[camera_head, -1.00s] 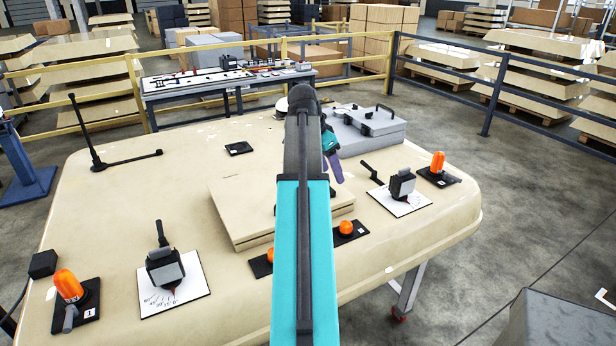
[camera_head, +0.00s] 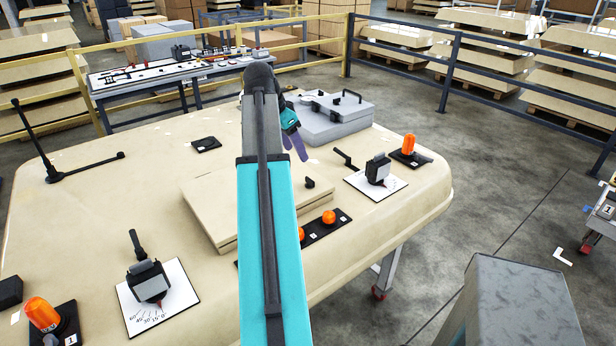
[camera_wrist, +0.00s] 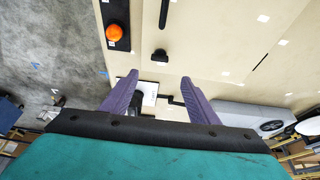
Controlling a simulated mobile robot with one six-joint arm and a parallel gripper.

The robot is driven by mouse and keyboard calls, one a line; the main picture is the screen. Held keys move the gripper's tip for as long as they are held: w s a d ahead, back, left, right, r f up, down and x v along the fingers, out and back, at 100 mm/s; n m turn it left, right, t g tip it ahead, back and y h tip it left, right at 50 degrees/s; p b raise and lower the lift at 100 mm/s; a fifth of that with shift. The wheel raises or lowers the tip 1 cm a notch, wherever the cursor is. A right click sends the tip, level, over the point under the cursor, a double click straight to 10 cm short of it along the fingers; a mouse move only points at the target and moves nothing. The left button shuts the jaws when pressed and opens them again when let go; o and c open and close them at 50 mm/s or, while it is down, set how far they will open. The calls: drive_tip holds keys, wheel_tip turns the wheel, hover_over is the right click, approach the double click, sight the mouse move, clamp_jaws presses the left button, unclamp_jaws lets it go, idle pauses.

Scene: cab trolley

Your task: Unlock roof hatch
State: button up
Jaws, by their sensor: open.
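A cream raised panel (camera_head: 195,208) lies flat in the middle of the cream roof-like top. It has a small black knob-like latch (camera_head: 310,183) near its right end. I take this to be the hatch; no label confirms it. The latch also shows in the wrist view (camera_wrist: 160,55), just beyond and between my fingertips in the picture. My gripper (camera_head: 296,148) has purple fingers, open and empty, above the top between the cream panel and a grey box. In the wrist view my gripper (camera_wrist: 160,77) has its fingers spread apart, not touching the latch. My teal arm hides part of the panel.
A grey box with black handles (camera_head: 335,125) stands behind. A black lever on a white plate (camera_head: 377,170) and an orange-topped handle (camera_head: 409,146) are at right. Orange buttons (camera_head: 328,217) sit in front. A dial lever (camera_head: 149,283) is at front left. A yellow railing (camera_head: 75,85) runs behind.

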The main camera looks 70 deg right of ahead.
sight(309, 179)
drive_tip(key=shift+p+x, duration=2)
drive_tip(key=shift+x, duration=4.75)
drive_tip(key=shift+a, duration=0.1)
drive_tip(key=c, duration=0.9)
drive_tip(key=shift+s+a, duration=0.1)
drive_tip(key=shift+a, duration=0.2)
drive_tip(key=shift+c, duration=0.7)
drive_tip(key=shift+d+f, duration=0.1)
drive_tip(key=shift+d, duration=0.15)
